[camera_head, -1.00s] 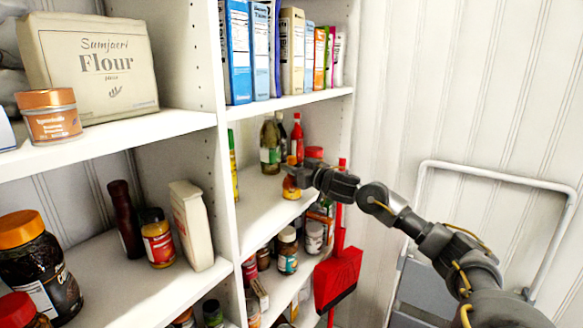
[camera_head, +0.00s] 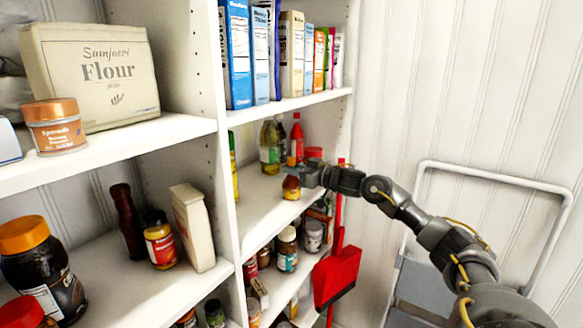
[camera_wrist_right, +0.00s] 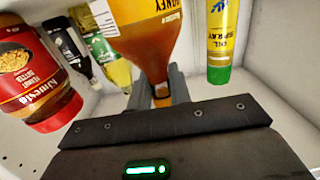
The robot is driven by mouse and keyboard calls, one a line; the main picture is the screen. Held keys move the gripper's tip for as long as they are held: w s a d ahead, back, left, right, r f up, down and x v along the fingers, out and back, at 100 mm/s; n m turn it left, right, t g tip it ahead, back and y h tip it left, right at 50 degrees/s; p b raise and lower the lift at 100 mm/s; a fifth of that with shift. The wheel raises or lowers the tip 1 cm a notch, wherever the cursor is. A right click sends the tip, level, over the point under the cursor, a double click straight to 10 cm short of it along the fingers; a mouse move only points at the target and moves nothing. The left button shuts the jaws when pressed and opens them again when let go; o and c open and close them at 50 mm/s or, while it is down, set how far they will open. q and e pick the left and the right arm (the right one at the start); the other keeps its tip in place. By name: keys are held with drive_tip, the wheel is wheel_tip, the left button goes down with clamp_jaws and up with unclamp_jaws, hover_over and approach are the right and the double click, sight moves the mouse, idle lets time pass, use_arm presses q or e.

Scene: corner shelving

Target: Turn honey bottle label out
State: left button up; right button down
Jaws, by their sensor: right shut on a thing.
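The honey bottle (camera_head: 291,188) is small, amber and yellow in the head view, at the front of the middle right shelf. In the right wrist view the honey bottle (camera_wrist_right: 147,42) shows large and upside down, with part of its "HONEY" label at the top edge. My right gripper (camera_head: 308,173) is shut on its narrow orange end; the fingers (camera_wrist_right: 160,92) show beside that end. In the head view the bottle is too small to read its label. I cannot tell whether it touches the shelf. My left gripper is not in view.
A red-lidded peanut butter jar (camera_wrist_right: 35,75), dark and green bottles, and a yellow spray container (camera_wrist_right: 221,42) stand around. Boxes (camera_head: 290,55) fill the shelf above. A white upright (camera_head: 226,150) bounds the left. Shelf (camera_head: 258,205) left of the bottle is bare.

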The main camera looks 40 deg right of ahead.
drive_tip(key=shift+n+y, duration=0.3)
drive_tip(key=shift+y, duration=0.2)
drive_tip(key=c, duration=1.2)
unclamp_jaws()
drive_tip(key=b+v, duration=0.6)
drive_tip(key=v, duration=0.4)
drive_tip(key=shift+s+d, duration=0.25)
drive_tip(key=shift+s, duration=0.1)
drive_tip(key=shift+r, duration=0.1)
